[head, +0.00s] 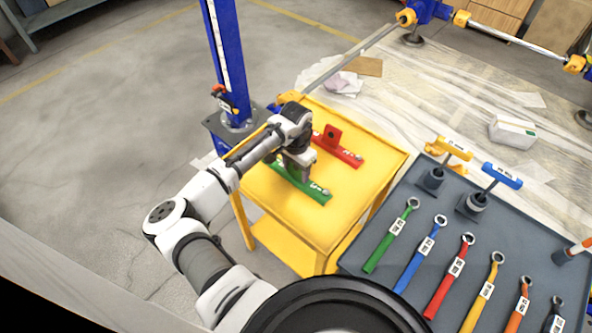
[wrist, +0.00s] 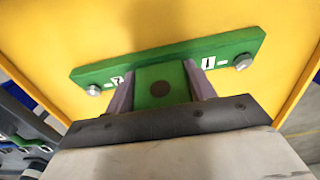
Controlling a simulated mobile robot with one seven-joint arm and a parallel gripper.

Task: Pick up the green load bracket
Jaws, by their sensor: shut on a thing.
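The green load bracket (head: 312,190) is a long flat bar with a raised middle block, white labels and a bolt at each end. It lies on the yellow cart (head: 262,198); whether it touches the top or is just above it I cannot tell. In the wrist view the bracket (wrist: 228,50) runs across the picture. My gripper (wrist: 158,88) has a finger on each side of the green middle block and is shut on it. In the head view my gripper (head: 298,170) hides the middle of the bracket.
A red bracket (head: 340,153) lies behind the green one on the cart. A blue column (head: 228,70) stands behind the cart's left corner. A grey table (head: 400,270) with several coloured wrenches and T-handled tools stands at the right. The cart's front right top is clear.

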